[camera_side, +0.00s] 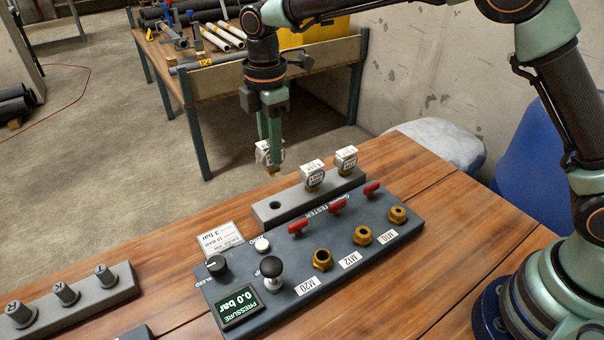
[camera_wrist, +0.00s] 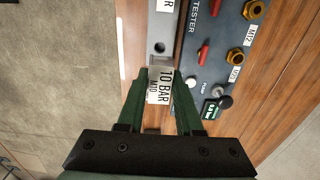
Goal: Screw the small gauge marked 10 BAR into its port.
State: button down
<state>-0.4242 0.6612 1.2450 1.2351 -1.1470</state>
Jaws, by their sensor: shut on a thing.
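My gripper (camera_side: 270,140) is shut on a small square silver gauge (camera_side: 264,153) and holds it above and behind the grey rack. In the wrist view the gauge (camera_wrist: 160,85), labelled 10 BAR and M10, sits between the fingertips (camera_wrist: 160,90). The tester panel (camera_side: 218,290) lies on the bench with brass ports. The port labelled M10 (camera_side: 397,215) is at the right end and looks empty; the M12 port (camera_side: 362,236) and M20 port (camera_side: 322,260) also look empty. The M10 port is out of the wrist view.
The grey rack (camera_side: 266,211) has an empty hole at left and two other gauges (camera_side: 312,175) (camera_side: 346,158) standing in it. Red valve levers (camera_side: 336,206) stand between rack and ports. A black-knobbed pump (camera_side: 271,270) and a display (camera_side: 238,306) sit at the panel's left.

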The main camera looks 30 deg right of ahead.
jog(key=r, duration=0.5)
jog(key=shift+s+d+r, duration=0.1)
jog(key=shift+d+r, duration=0.2)
jog(key=shift+d, duration=0.05)
jog(key=s+d+m, duration=1.7)
jog(key=d+m, duration=0.1)
notch_tip(320, 180, down, 10)
jog(key=shift+d+r, duration=0.15)
jog(key=shift+r, duration=0.1)
jog(key=shift+w+f, duration=0.1)
jog(key=shift+f, duration=1.55)
dwell(2.8)
